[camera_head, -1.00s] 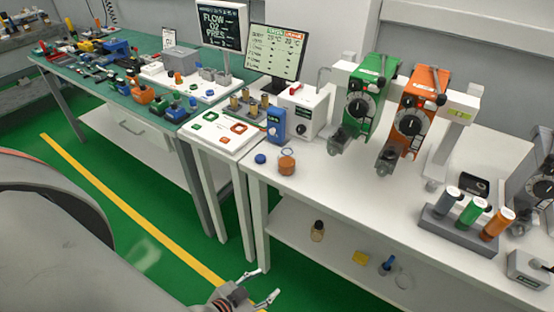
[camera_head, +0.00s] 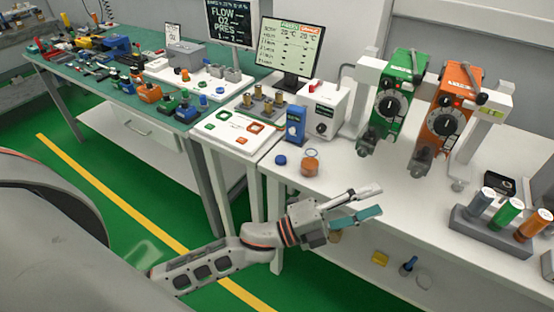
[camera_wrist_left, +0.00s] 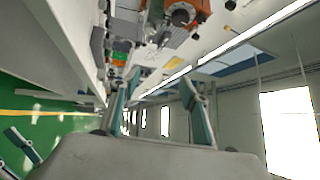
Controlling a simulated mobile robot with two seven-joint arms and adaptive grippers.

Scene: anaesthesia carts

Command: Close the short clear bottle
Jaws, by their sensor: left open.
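A short clear-looking bottle with orange-brown contents (camera_head: 310,169) stands on the white table near its front left corner. A clear ring shows at its top. A blue round cap (camera_head: 280,160) lies on the table just left of it, apart from it. My left gripper (camera_head: 368,202) is open and empty, in front of the table's front edge, right of the bottle and nearer to me. In the left wrist view its two fingers (camera_wrist_left: 160,82) are spread with nothing held between them. I cannot make out the bottle in that view. My right gripper is not in view.
A blue box (camera_head: 296,126) and a white device (camera_head: 323,112) stand behind the bottle. Green (camera_head: 393,97) and orange (camera_head: 444,107) dial units stand further right. A rack (camera_head: 492,228) holds coloured cylinders. The table front between bottle and rack is clear. A lower shelf holds small items.

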